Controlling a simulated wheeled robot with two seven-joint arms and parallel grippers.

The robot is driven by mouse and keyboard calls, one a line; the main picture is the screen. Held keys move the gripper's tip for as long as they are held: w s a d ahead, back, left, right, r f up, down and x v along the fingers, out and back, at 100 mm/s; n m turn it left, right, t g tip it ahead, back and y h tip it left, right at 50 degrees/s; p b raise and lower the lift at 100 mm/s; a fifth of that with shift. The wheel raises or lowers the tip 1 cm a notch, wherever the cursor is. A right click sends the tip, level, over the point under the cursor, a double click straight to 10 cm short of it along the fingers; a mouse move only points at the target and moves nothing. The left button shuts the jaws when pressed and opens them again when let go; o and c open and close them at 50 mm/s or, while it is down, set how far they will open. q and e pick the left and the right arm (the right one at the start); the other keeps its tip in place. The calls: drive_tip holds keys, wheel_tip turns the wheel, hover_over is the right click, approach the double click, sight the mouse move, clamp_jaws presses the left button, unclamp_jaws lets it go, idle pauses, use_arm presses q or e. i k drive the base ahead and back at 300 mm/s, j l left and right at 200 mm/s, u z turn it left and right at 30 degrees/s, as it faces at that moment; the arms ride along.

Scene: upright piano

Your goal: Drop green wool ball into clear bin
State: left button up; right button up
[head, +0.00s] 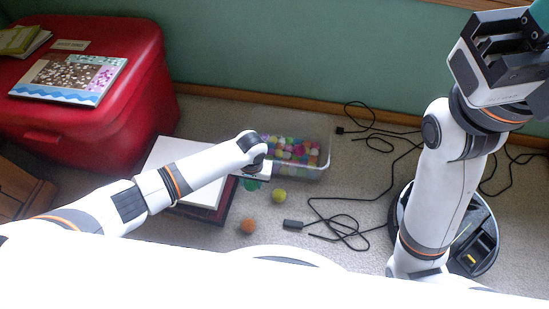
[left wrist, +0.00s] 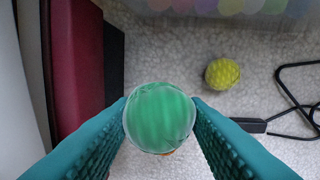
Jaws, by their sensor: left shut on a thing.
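The green wool ball (left wrist: 160,117) is held between the teal fingers of my left gripper (left wrist: 160,112), above the carpet. In the head view the green ball (head: 251,184) shows only partly, below the end of my left arm. The clear bin (head: 318,172) stands on the carpet against the wall, just beyond my left gripper, and holds many coloured balls. Its near side shows at the top of the left wrist view (left wrist: 290,14). My right gripper (head: 512,42) is raised at the upper right, partly cut off, and its fingertips are not clear.
A yellow ball (head: 279,196) and an orange ball (head: 247,226) lie on the carpet in front of the bin. A white-topped dark red item (head: 172,165) and a red chest (head: 95,110) are left.

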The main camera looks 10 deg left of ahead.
sight(283, 153)
drive_tip(key=i+j+z, duration=0.1)
drive_tip(key=z, duration=0.35)
drive_tip(key=j+z, duration=0.35)
drive_tip(key=z, duration=0.15)
